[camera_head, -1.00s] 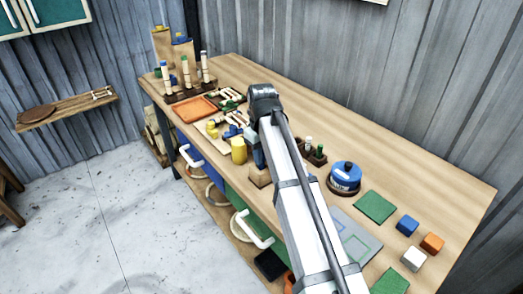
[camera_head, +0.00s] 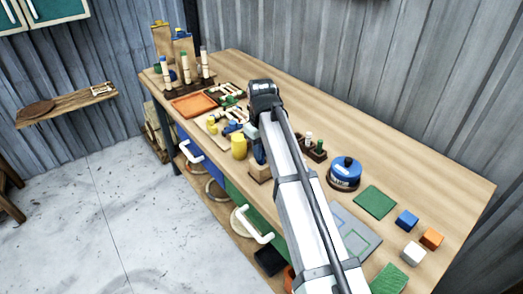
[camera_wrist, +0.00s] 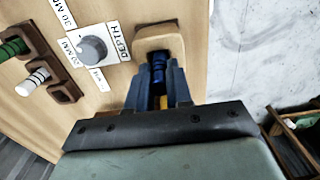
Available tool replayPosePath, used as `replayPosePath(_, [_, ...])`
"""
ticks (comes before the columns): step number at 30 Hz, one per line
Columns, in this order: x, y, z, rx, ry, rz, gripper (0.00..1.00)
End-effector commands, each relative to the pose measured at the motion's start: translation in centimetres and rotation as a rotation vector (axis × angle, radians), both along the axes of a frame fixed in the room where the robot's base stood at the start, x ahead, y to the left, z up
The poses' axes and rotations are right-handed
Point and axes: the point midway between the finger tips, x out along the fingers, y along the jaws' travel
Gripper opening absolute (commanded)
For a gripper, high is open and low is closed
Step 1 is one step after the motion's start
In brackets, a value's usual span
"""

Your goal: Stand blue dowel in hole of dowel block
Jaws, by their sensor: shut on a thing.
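My gripper (camera_wrist: 158,85) is shut on the blue dowel (camera_wrist: 158,68), which shows between the blue-grey fingers in the wrist view. The dowel's far end meets a light wooden block (camera_wrist: 172,36), where a dark hole edge shows. I cannot tell how deep the end sits in the hole. In the head view, the same block (camera_head: 260,173) stands near the front edge of the table, just below my gripper (camera_head: 259,156). My arm hides most of the gripper and the dowel there.
A dark rack (camera_wrist: 61,92) holds a green dowel (camera_wrist: 14,47) and a white dowel (camera_wrist: 32,82). A grey depth knob (camera_wrist: 92,49) is beside the block. A yellow cylinder (camera_head: 239,146) stands left of it. A blue round object (camera_head: 345,173) is to the right.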

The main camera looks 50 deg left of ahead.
Motion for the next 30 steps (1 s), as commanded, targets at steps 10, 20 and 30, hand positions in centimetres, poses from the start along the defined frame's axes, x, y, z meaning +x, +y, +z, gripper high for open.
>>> replayPosePath(10, [-0.01,-0.01,-0.46,0.0,0.0,0.0,0.0])
replayPosePath(20, [0.0,0.01,-0.58,0.0,0.0,0.0,0.41])
replayPosePath(30, [0.0,0.01,-0.5,0.0,0.0,0.0,0.5])
